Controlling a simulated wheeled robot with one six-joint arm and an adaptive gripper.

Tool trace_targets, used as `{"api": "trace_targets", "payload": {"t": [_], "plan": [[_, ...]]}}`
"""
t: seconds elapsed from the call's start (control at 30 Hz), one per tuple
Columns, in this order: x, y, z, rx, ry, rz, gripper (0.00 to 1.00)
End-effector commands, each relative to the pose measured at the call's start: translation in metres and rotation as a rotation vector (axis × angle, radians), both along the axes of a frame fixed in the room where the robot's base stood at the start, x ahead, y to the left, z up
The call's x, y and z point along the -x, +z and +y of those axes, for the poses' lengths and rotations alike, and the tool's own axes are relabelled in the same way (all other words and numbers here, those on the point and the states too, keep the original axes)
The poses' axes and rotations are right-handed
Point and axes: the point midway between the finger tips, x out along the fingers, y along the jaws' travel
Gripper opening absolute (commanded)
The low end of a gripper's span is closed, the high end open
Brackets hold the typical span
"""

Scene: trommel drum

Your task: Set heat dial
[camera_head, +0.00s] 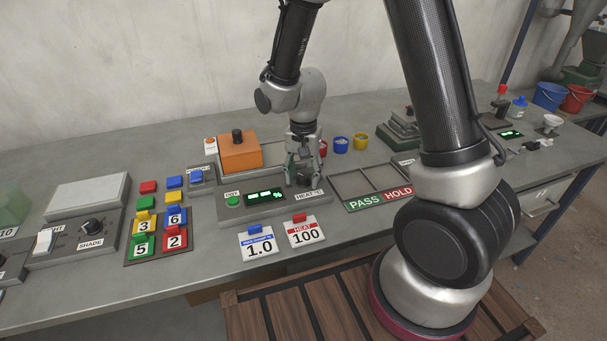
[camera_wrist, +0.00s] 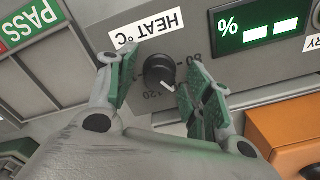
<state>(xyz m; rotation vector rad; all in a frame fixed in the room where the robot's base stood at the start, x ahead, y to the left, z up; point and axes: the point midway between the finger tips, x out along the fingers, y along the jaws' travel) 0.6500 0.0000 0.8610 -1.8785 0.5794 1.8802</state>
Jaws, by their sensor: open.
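The heat dial (camera_wrist: 160,71) is a round black knob on a grey panel, below an upside-down HEAT °C label (camera_wrist: 146,25) in the wrist view. Its white pointer is at the knob's lower right, between the printed 120 and 80. My gripper (camera_wrist: 163,76) is open, with one green-padded finger on each side of the knob. Gaps show between fingers and knob. The right finger covers part of the scale. In the head view my gripper (camera_head: 303,174) points down over the panel's right end and mostly hides the dial. A HEAT 100 card (camera_head: 305,233) stands in front.
A green-lit % display (camera_head: 265,196) and a green DRY button (camera_head: 233,201) share the panel. An orange block (camera_head: 239,152) stands behind. A blue-clipped 1.0 card (camera_head: 259,246) is in front. The PASS/HOLD tray (camera_head: 372,201) lies to the right.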

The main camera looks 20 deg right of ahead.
Motion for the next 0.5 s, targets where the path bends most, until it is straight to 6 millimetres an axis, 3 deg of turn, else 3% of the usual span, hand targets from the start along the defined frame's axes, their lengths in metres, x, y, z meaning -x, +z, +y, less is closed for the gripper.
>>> {"api": "trace_targets", "payload": {"t": [0.23,0.5], "plan": [[0.0000,-0.0015,0.0000,0.000,0.000,0.000,0.51],[-0.0001,-0.0012,0.0001,0.000,0.001,0.000,0.05]]}}
